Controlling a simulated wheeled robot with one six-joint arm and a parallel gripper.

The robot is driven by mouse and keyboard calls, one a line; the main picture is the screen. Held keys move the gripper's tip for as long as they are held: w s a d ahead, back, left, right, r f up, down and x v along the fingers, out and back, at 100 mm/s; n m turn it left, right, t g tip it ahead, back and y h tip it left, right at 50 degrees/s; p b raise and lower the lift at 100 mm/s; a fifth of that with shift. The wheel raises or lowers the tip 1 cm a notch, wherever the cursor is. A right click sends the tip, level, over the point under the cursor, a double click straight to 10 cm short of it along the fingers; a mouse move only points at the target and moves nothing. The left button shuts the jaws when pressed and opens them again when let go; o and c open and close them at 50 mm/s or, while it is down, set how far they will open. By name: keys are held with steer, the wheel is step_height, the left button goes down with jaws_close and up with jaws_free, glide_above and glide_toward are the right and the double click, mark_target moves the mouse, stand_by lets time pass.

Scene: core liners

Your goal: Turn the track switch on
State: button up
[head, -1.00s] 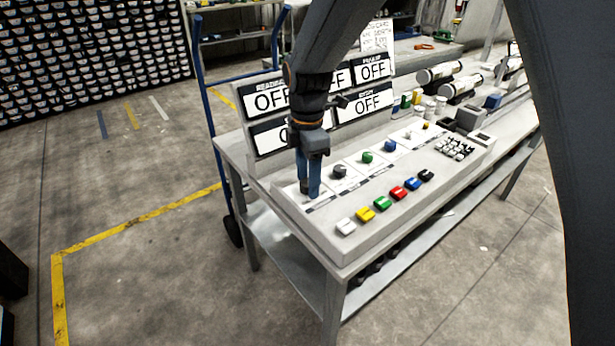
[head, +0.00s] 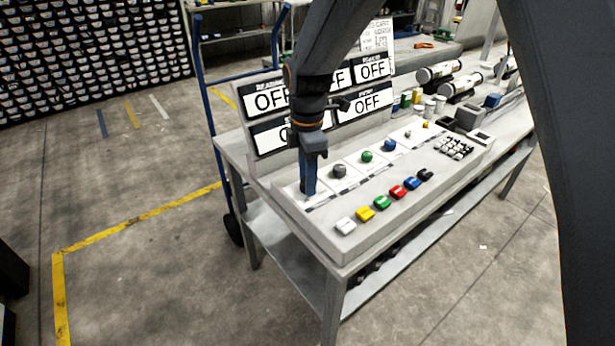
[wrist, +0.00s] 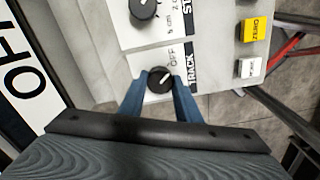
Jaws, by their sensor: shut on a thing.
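The track switch (wrist: 160,79) is a round black knob with a pale pointer line, on a white plate marked TRACK and OFF in the wrist view. My gripper (wrist: 160,92) has its two blue fingers on either side of the knob and is shut on it. In the head view my gripper (head: 309,190) points down at the near left end of the panel, and its fingers hide the knob. The display signs (head: 366,103) that show in full read OFF.
A grey knob (head: 339,171), a green knob (head: 367,156) and a blue knob (head: 390,145) follow along the panel. Coloured buttons, including a white one (head: 345,226) and a yellow one (head: 365,214), line the front. The sign boards stand close behind my gripper.

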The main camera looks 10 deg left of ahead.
steer(key=m+p, duration=0.1)
steer(key=m, duration=0.3)
steer(key=shift+p, duration=0.4)
steer(key=m+p, duration=0.1)
steer(key=m, duration=0.3)
steer(key=shift+r+m+p, duration=0.1)
steer(key=shift+m+p, duration=0.2)
steer(key=m+p, duration=0.1)
steer(key=m, duration=0.3)
steer(key=shift+m, duration=0.3)
steer(key=shift+m+p, duration=0.65)
steer(key=shift+m, duration=1.15)
steer(key=o, duration=1.1)
steer(key=shift+c, duration=0.2)
